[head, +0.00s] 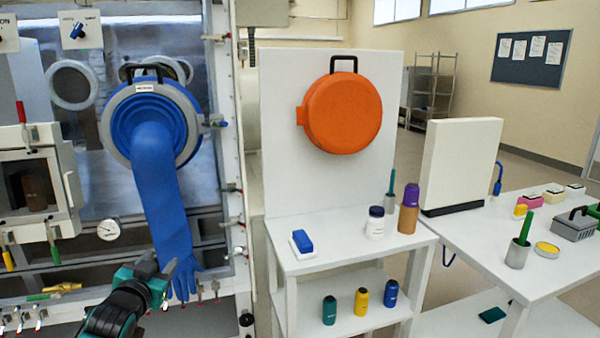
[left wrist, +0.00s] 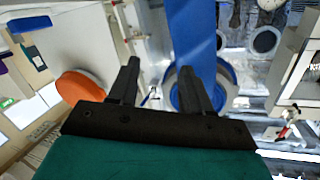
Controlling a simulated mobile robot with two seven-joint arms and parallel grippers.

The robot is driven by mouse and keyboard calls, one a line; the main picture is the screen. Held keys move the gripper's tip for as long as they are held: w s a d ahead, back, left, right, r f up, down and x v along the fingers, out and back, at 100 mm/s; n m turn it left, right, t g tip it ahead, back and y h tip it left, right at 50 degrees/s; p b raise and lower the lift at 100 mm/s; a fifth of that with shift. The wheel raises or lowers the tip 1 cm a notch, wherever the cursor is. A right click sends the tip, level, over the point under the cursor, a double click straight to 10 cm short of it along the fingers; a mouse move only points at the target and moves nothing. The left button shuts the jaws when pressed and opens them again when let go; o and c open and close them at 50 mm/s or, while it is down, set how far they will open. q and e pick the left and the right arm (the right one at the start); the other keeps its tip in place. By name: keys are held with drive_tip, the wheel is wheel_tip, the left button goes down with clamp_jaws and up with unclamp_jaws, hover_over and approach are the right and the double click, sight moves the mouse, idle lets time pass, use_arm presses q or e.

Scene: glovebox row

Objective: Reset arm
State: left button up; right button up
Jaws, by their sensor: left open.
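My left arm comes in at the bottom left of the head view. Its teal and black gripper (head: 160,272) is low in front of the glovebox, close to the hand end of the hanging blue glove (head: 157,190). I cannot tell from the head view whether it touches the glove. In the left wrist view the two dark fingers of the gripper (left wrist: 160,70) stand apart with nothing between them. The blue glove (left wrist: 192,30) shows beyond them. My right gripper is in neither view.
The glovebox front (head: 95,120) has a side chamber (head: 70,185) and several small valves. Right of it stands a white shelf (head: 350,240) with bottles and an orange round cover (head: 343,112) on its back panel. A white table (head: 490,250) with tools stands further right.

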use_arm(q)
drive_tip(key=s+d+f+g+h, duration=0.1)
drive_tip(key=s+d+f+g, duration=0.1)
drive_tip(key=s+d+f, duration=0.4)
drive_tip(key=s+d+f+g+h, duration=0.1)
drive_tip(key=s+d+f, duration=0.1)
drive_tip(key=s+f, duration=0.7)
drive_tip(key=s+d+f+g, duration=0.1)
drive_tip(key=s+d+f, duration=0.1)
drive_tip(key=s, duration=0.7)
drive_tip(key=s+d+f+g, duration=0.1)
drive_tip(key=s+d+f, duration=0.2)
drive_tip(key=s, duration=0.5)
drive_tip(key=shift+s+f+n+g+h, duration=0.15)
drive_tip(key=shift+s+n+g+h, duration=0.15)
drive_tip(key=shift+s+n+g, duration=0.1)
